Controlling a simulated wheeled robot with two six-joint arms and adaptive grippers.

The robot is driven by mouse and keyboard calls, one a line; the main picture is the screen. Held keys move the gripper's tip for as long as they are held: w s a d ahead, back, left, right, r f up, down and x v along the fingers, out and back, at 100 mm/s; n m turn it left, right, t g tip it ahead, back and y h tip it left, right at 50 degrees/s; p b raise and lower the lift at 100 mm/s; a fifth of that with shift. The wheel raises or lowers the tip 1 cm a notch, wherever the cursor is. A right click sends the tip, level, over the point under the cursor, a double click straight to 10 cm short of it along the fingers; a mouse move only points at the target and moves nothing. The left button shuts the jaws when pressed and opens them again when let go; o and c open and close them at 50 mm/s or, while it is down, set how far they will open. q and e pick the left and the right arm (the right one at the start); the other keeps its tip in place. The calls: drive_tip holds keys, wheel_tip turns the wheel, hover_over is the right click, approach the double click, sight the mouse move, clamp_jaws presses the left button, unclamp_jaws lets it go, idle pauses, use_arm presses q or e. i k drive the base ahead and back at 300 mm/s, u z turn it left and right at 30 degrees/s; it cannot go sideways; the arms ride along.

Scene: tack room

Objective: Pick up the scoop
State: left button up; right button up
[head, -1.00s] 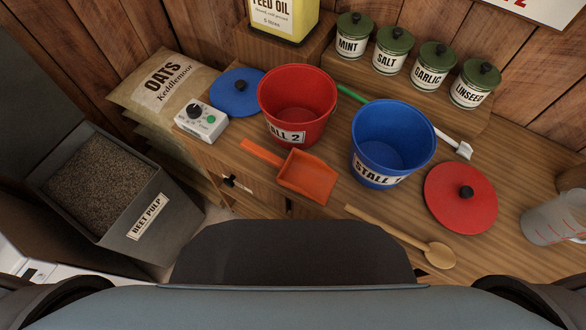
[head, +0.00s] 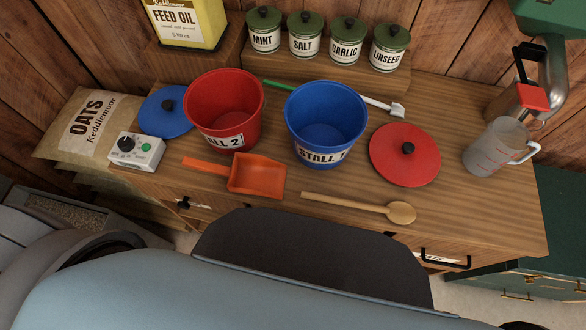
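The orange scoop (head: 256,176) lies on the wooden worktop near its front edge. Its handle (head: 205,166) points left, and its open pan looks empty. It lies in front of the red bucket (head: 224,108) marked with a 2 and to the left of the wooden spoon (head: 360,206). Neither of my grippers shows in the head view; only parts of my own body fill the bottom of the picture.
The blue STALL 1 bucket (head: 326,122) stands right of the red one. A control box (head: 137,149) sits left of the scoop. A red lid (head: 405,155), a blue lid (head: 166,112) and a clear jug (head: 497,148) are also on the worktop (head: 470,205).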

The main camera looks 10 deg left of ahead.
sight(259, 175)
drive_tip(key=z, duration=0.95)
drive_tip(key=k, duration=1.2)
drive_tip(key=u, duration=0.35)
